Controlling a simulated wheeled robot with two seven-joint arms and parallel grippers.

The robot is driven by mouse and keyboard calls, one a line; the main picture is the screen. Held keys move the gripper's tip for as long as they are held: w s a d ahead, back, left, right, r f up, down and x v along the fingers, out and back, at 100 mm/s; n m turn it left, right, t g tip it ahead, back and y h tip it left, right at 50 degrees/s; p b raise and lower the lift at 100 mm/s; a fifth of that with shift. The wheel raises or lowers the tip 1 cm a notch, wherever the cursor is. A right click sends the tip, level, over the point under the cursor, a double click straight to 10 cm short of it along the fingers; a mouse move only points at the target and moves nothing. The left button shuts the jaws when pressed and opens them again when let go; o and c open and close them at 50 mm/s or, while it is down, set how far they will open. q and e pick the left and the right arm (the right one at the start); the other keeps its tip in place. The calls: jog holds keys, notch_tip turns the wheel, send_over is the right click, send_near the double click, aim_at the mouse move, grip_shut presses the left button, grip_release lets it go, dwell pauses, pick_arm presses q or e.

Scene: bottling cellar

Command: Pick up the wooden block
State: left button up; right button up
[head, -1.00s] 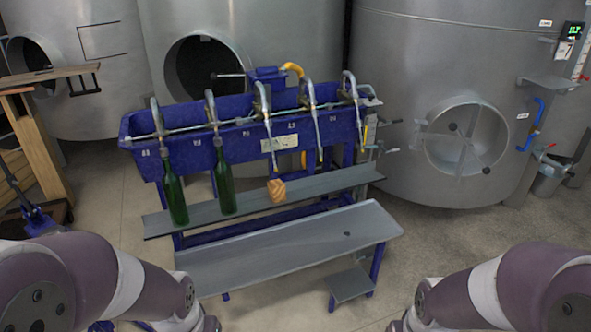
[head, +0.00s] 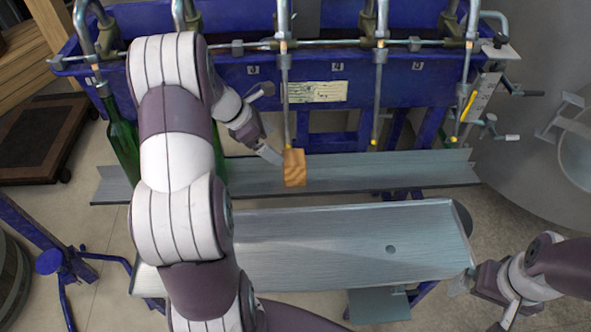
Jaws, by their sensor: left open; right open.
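The wooden block (head: 295,169) is light brown with visible grain. My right gripper (head: 477,303) is open and empty at the lower right, by the right end of the lower grey bench.
Two green bottles, one at the left (head: 122,150) and one partly hidden behind my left arm (head: 219,160), stand under the left spouts. The blue filler trough (head: 410,85) spans the back. The lower bench (head: 350,240) is bare. A steel tank (head: 560,100) stands at right.

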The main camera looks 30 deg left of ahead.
aim_at(289, 158)
pick_arm(q)
jog(key=b+x, duration=0.1)
jog(key=x, duration=0.4)
jog(key=shift+f, duration=0.3)
jog(key=b+x, duration=0.1)
jog(key=x, duration=0.3)
jog(key=shift+f, duration=0.2)
jog(key=shift+w+f, duration=0.15)
jog(key=shift+w, duration=0.1)
jog(key=shift+c, duration=0.7)
jog(key=shift+s, duration=0.1)
jog(key=c, duration=0.9)
